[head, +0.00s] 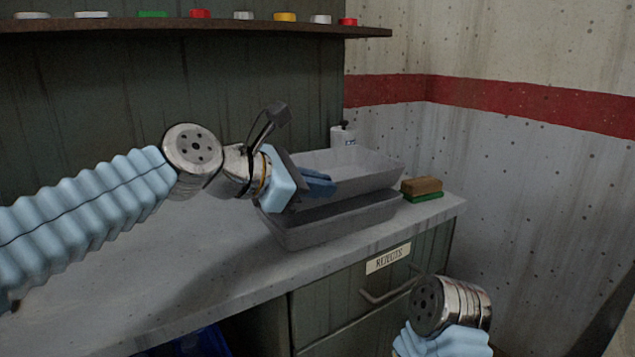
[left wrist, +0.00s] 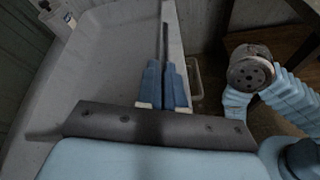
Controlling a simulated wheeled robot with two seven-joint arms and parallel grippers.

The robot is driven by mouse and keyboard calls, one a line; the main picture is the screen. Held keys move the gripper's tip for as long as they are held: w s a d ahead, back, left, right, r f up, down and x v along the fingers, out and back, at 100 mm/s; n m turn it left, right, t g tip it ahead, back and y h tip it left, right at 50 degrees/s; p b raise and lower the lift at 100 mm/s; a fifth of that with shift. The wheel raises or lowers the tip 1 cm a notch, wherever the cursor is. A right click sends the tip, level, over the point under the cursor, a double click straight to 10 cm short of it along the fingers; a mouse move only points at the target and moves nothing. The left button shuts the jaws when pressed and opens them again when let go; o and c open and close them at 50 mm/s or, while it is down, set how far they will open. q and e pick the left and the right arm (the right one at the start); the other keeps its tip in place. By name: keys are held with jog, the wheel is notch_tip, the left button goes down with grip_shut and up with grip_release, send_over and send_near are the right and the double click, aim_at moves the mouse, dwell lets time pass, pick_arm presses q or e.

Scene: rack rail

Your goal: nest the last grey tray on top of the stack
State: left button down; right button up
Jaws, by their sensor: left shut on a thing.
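My left gripper (head: 320,184) is shut on the near wall of a grey tray (head: 365,172). The left wrist view shows its blue fingers (left wrist: 163,85) pinching the wall of this tray (left wrist: 108,50), which looks empty. The held tray is above another grey tray (head: 335,222) on the counter, roughly lined up with it. A dark band shows between the two, and I cannot tell whether they touch. The lower tray's inside is hidden, so I cannot tell how many are stacked there. My right gripper is out of view; only part of my right arm (head: 450,306) shows.
A white bottle (head: 342,135) stands behind the trays. A brown and green block (head: 422,188) lies to their right, near the counter's end. The grey counter (head: 190,262) is clear at the left. A drawer labelled REJECTS (head: 388,258) is below. A shelf (head: 200,26) holds small coloured items above.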

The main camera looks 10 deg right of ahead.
pick_arm(q)
jog(key=shift+r+p, duration=0.1)
jog(key=shift+p, duration=0.2)
dwell(0.4)
jog(key=shift+f+b, duration=1.25)
jog(key=shift+f, duration=0.7)
dwell(0.6)
jog(key=c, duration=1.2)
grip_release()
jog(key=shift+c, duration=0.8)
jog(key=shift+a+r, duration=0.1)
